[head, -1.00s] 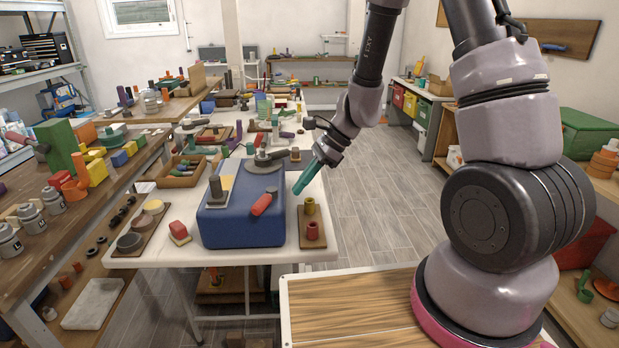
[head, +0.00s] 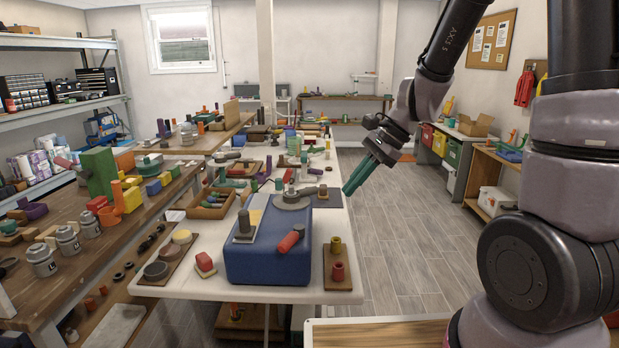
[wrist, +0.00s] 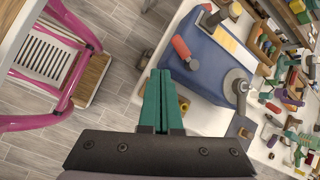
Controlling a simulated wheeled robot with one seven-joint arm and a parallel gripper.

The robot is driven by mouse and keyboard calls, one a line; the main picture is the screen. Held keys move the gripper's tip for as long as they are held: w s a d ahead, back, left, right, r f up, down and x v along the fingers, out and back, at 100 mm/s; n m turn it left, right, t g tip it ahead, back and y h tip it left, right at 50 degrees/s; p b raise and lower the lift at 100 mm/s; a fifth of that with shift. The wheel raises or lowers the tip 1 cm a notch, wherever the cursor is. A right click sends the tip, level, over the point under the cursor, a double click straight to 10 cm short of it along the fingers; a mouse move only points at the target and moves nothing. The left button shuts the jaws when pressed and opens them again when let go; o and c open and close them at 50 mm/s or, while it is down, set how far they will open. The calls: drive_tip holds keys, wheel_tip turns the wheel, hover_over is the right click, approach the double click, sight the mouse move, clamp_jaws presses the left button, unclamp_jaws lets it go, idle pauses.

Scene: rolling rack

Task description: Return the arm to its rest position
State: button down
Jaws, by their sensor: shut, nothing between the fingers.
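My gripper (head: 361,174) is shut, with its green fingers together and nothing between them. In the head view it hangs in the air just right of the white table (head: 205,278), over the aisle, pointing down and left. My arm reaches in from the upper right of the head view.
A blue box (head: 268,252) with a red-handled tool (head: 291,238) stands on the table. A small board (head: 338,272) with red and yellow pieces sits at its right. The grey floor (head: 395,235) is clear. A pink frame (wrist: 85,75) shows in the wrist view.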

drive_tip(key=s+d+r+n+t+h, duration=0.2)
drive_tip(key=s+d+r+n+t, duration=0.1)
drive_tip(key=r, duration=0.6)
drive_tip(key=s+d+r+n+t+h, duration=0.2)
drive_tip(key=s+d+r+n, duration=0.3)
drive_tip(key=d+r, duration=0.5)
drive_tip(key=shift+s+d+n+t+h, duration=0.25)
drive_tip(key=shift+s+n+t+h, duration=0.15)
drive_tip(key=shift+s+t, duration=0.5)
